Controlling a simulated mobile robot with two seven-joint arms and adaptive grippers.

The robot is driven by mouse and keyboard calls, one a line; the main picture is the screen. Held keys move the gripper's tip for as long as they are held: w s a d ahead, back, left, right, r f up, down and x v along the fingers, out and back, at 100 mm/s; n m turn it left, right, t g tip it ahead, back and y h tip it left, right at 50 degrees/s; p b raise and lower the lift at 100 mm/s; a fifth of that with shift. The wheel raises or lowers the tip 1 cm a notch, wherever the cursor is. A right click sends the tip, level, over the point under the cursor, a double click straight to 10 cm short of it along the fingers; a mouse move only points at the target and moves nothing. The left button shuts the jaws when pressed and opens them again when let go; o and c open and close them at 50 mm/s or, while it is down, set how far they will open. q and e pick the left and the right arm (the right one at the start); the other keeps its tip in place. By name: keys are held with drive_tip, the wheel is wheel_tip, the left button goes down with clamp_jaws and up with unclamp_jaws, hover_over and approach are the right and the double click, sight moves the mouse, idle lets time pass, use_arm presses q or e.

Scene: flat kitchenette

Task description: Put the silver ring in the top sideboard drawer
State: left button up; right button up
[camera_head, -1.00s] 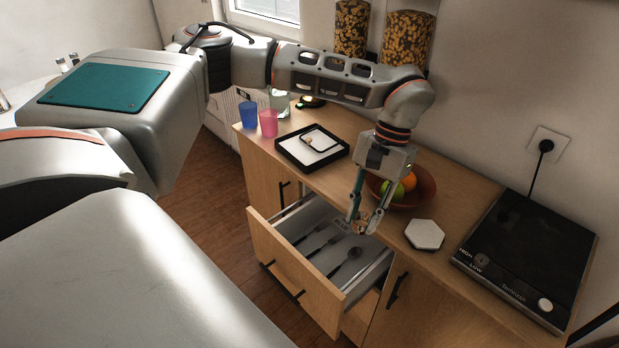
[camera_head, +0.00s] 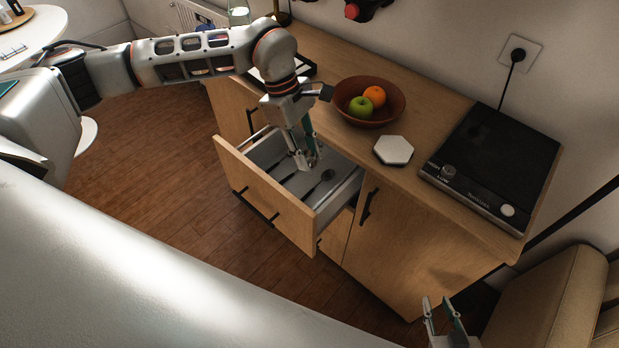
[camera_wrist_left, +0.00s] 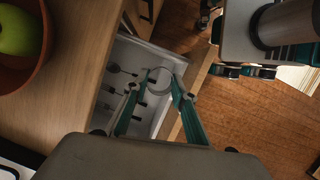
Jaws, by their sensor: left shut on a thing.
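The silver ring (camera_wrist_left: 158,80) shows between the fingertips of my left gripper (camera_wrist_left: 160,83) in the wrist view, and the gripper is shut on it. In the head view my left gripper (camera_head: 307,163) points down over the open top sideboard drawer (camera_head: 268,195). The grey drawer interior holds dark cutlery (camera_head: 319,183) and shows under the ring in the wrist view. The ring is too small to make out clearly in the head view. My right gripper (camera_head: 444,310) is at the bottom edge, empty, its fingers apart, away from the drawer.
On the sideboard top stand a brown bowl (camera_head: 350,113) with fruit, a white hexagonal coaster (camera_head: 394,150) and a black hotplate (camera_head: 496,160). A black-rimmed tray (camera_head: 305,70) is partly hidden behind my left arm. A beige seat (camera_head: 560,295) is at the lower right.

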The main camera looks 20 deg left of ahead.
use_arm(q)
drive_tip(key=n, duration=0.1)
drive_tip(key=d+f+n+t, duration=0.1)
drive_tip(key=n, duration=0.1)
drive_tip(key=w+f+n, duration=0.1)
drive_tip(key=n, duration=0.1)
drive_tip(key=shift+w+d+t, duration=0.1)
drive_tip(key=shift+d+t, duration=0.05)
drive_tip(key=shift+t, duration=0.15)
drive_tip(key=w+f+n, duration=0.1)
drive_tip(key=f+n, duration=0.1)
drive_tip(key=f, duration=0.3)
drive_tip(key=w+d+f+n+t+b, duration=0.1)
drive_tip(key=w+f+n, duration=0.1)
drive_tip(key=f, duration=0.4)
drive_tip(key=w+d+f+n+y, duration=0.1)
drive_tip(key=w+f+n, duration=0.1)
drive_tip(key=f, duration=0.3)
drive_tip(key=shift+w+f+n, duration=0.15)
drive_tip(key=shift+f+n, duration=0.1)
drive_tip(key=shift+n, duration=0.05)
drive_tip(key=shift+f, duration=0.1)
drive_tip(key=shift+f+b, duration=0.45)
drive_tip(key=shift+f, duration=0.1)
